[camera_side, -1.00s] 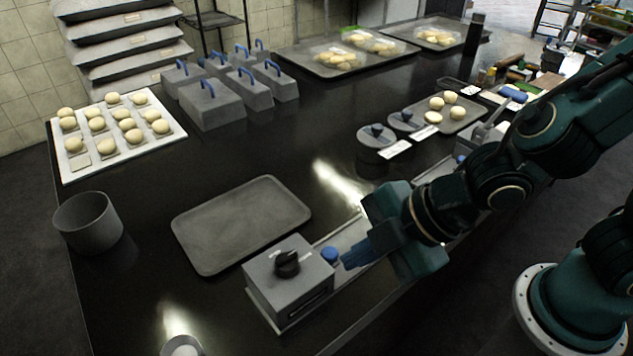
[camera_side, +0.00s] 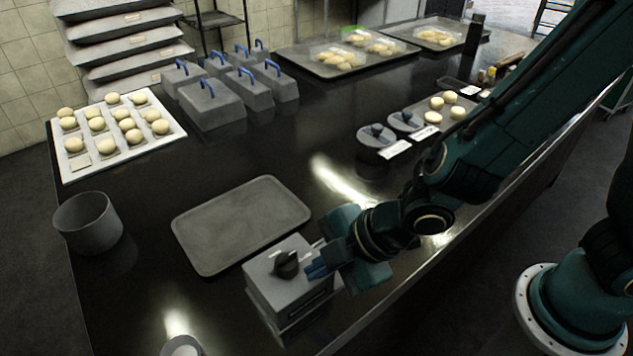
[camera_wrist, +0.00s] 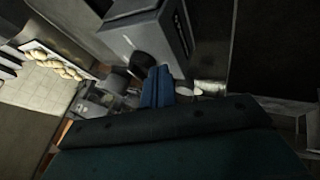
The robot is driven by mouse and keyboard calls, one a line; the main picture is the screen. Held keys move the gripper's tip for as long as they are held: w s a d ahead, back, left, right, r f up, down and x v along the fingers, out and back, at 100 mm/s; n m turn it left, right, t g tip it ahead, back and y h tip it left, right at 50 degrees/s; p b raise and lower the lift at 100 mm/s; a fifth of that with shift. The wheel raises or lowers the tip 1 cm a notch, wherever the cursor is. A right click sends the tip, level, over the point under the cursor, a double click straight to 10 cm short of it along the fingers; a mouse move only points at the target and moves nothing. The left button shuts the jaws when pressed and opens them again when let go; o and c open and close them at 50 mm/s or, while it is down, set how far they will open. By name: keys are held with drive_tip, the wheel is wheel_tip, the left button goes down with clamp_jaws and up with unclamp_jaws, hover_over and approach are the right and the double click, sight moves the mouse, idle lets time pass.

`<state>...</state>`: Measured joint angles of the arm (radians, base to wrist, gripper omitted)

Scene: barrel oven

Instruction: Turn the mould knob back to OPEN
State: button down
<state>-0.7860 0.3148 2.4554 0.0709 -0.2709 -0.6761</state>
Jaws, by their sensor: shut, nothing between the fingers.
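The mould is a grey box (camera_side: 285,298) on the dark counter, with a black knob (camera_side: 287,264) on its top face. In the side view my gripper (camera_side: 312,269) is shut and empty, its blue fingertips close to the right side of the knob; I cannot tell whether they touch it. In the wrist view the shut blue fingers (camera_wrist: 158,88) point at the grey box (camera_wrist: 150,35), with a dark knob (camera_wrist: 140,62) just beyond their tips, partly hidden. The knob's marked positions are too small to read.
A bare grey tray (camera_side: 242,222) lies just behind the box. A grey bowl (camera_side: 88,223) and a white tray of dough balls (camera_side: 165,135) stand at the left. Lidded pots (camera_side: 377,137) are farther back. The counter between has free room.

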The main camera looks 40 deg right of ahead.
sight(295, 252)
drive_tip(key=shift+w, duration=1.35)
drive_tip(key=shift+w+d+n+g+y, duration=0.2)
drive_tip(key=shift+n+g+y, duration=0.1)
drive_tip(key=shift+n, duration=0.35)
drive_tip(key=shift+w+d+n+g+y, duration=0.1)
drive_tip(key=shift+d+n+g+y, duration=0.15)
drive_tip(key=shift+n, duration=0.4)
drive_tip(key=shift+w+d+n+g+y, duration=0.15)
drive_tip(key=shift+w+n+g+y, duration=0.2)
drive_tip(key=shift+n+g, duration=0.35)
drive_tip(key=n+g, duration=0.1)
drive_tip(key=w+n, duration=0.1)
drive_tip(key=n, duration=0.1)
drive_tip(key=n+g+y, duration=0.1)
drive_tip(key=n, duration=0.1)
drive_tip(key=shift+w+d+g, duration=0.25)
drive_tip(key=shift+g, duration=0.1)
drive_tip(key=n+g, duration=0.1)
drive_tip(key=n, duration=0.1)
drive_tip(key=w+n+g, duration=0.1)
drive_tip(key=n, duration=0.1)
drive_tip(key=shift+w, duration=0.1)
drive_tip(key=n+g, duration=0.1)
drive_tip(key=n, duration=0.1)
drive_tip(key=w+n+g+h, duration=0.1)
drive_tip(key=shift+a+n+g, duration=0.25)
drive_tip(key=shift+n+g, duration=0.05)
drive_tip(key=shift+w+a, duration=0.1)
drive_tip(key=shift+w, duration=0.1)
drive_tip(key=shift+a, duration=0.2)
